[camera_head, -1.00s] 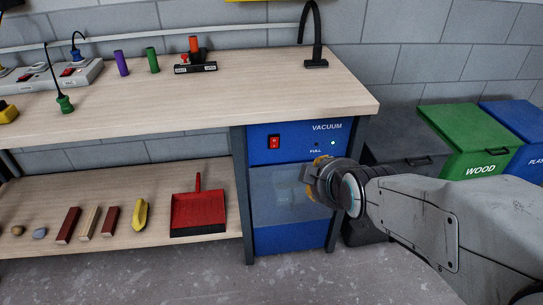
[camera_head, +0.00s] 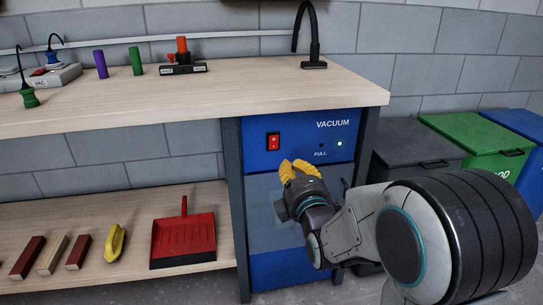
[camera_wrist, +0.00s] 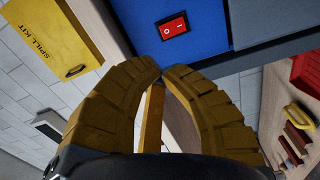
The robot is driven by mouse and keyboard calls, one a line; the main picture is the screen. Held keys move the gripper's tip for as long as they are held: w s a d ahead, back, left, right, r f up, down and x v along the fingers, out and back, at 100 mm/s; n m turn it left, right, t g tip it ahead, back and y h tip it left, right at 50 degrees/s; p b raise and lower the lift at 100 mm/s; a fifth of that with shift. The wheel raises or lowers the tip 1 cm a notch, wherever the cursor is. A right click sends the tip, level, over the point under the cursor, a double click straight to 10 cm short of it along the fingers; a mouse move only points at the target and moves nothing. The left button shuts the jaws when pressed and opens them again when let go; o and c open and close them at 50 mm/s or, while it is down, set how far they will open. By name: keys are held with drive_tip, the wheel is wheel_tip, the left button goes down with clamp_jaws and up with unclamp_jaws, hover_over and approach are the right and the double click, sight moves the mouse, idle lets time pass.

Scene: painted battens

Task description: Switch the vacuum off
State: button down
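The blue vacuum cabinet (camera_head: 295,128) stands under the right end of the workbench. Its red rocker switch (camera_head: 273,141) is at the left of the front panel. The switch also shows in the wrist view (camera_wrist: 173,26), with its O and I marks visible; I cannot tell which side is pressed in. A small green lamp (camera_head: 339,143) on the panel is lit. My gripper (camera_head: 300,166) has yellow fingers and is in front of the cabinet, below and right of the switch. In the wrist view its fingertips (camera_wrist: 162,70) come together just short of the switch, with nothing held.
The workbench top (camera_head: 240,98) juts out above the panel. A red dustpan (camera_head: 183,238) and a yellow-handled tool (camera_head: 115,243) lie on the lower shelf. Green (camera_head: 482,138) and dark bins stand at the right. A yellow spill kit box (camera_wrist: 60,38) shows in the wrist view.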

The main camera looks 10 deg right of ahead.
sight(274, 136)
drive_tip(key=shift+w+a+f+n+t+b, duration=0.15)
drive_tip(key=shift+w+f+n+t+b, duration=0.2)
drive_tip(key=shift+f+b, duration=0.2)
drive_tip(key=shift+w+a+f+n+t+b, duration=0.1)
drive_tip(key=shift+w+f+n+t+b, duration=0.15)
drive_tip(key=shift+f+n+b, duration=0.2)
drive_tip(key=shift+r, duration=0.1)
drive_tip(key=w, duration=0.4)
drive_tip(key=w+r+b, duration=0.1)
drive_tip(key=w, duration=0.4)
drive_tip(key=w+b, duration=0.1)
drive_tip(key=w, duration=0.3)
drive_tip(key=shift+w+r, duration=0.2)
drive_tip(key=shift+r, duration=0.05)
drive_tip(key=shift+w+r, duration=0.1)
drive_tip(key=shift+w, duration=0.05)
